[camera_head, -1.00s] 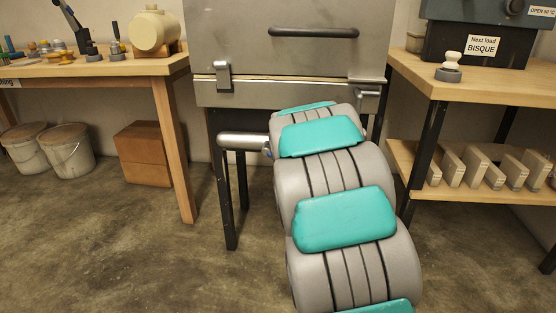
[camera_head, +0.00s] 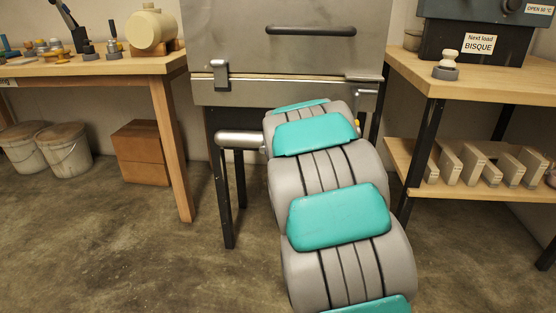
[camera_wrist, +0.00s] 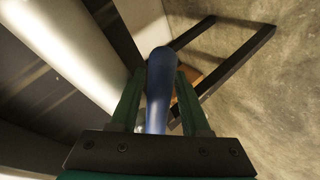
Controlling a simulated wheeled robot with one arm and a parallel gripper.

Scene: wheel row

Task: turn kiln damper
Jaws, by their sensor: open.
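The kiln (camera_head: 285,65) is a grey metal box on dark legs, at the top middle of the head view. A pale metal pipe (camera_head: 238,140) sticks out to the left below it. In the wrist view a blue rounded handle (camera_wrist: 158,95), which looks like the damper lever, lies between the two green fingers of my gripper (camera_wrist: 158,75). My gripper is open around it, and contact cannot be told. A pale pipe (camera_wrist: 70,45) runs diagonally at upper left of the wrist view. In the head view my arm hides my gripper and the handle.
A wooden table (camera_head: 490,85) with a shelf of blocks stands at right. Dark kiln legs (camera_wrist: 238,60) are near my gripper. The floor at lower left is clear.

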